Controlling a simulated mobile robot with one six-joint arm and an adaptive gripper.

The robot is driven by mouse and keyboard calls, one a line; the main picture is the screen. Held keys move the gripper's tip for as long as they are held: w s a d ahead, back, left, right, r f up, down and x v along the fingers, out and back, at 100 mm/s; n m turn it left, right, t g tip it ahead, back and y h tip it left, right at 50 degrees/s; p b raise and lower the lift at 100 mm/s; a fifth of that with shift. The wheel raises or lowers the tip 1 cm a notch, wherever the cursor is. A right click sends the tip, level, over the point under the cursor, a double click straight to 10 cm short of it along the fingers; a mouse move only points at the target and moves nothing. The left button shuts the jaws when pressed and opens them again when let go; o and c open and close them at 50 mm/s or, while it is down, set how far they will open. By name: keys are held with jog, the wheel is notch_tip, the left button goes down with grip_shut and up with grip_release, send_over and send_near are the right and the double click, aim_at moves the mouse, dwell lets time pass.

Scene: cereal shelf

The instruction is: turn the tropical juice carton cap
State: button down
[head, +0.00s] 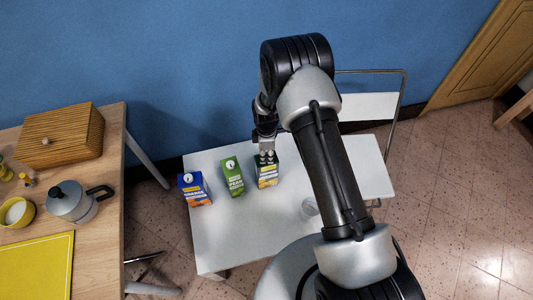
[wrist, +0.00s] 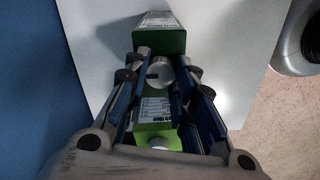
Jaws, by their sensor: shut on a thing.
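The tropical juice carton (head: 267,180), dark green with a yellow-orange front, stands upright at the right end of a row of cartons on the white table. I cannot read its label surely. My gripper (head: 266,157) points down over its top, hiding the cap in the head view. In the wrist view, the carton (wrist: 158,40) shows beyond the fingers. My gripper (wrist: 160,78) is shut on its pale round cap (wrist: 160,70), with a finger on each side.
The green pear carton (head: 232,178) stands close on the left, and the blue orange carton (head: 195,190) farther left. A wooden table (head: 100,240) with a moka pot (head: 72,202) is at left.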

jog(key=c, duration=1.3)
grip_release()
notch_tip(320, 180, up, 12)
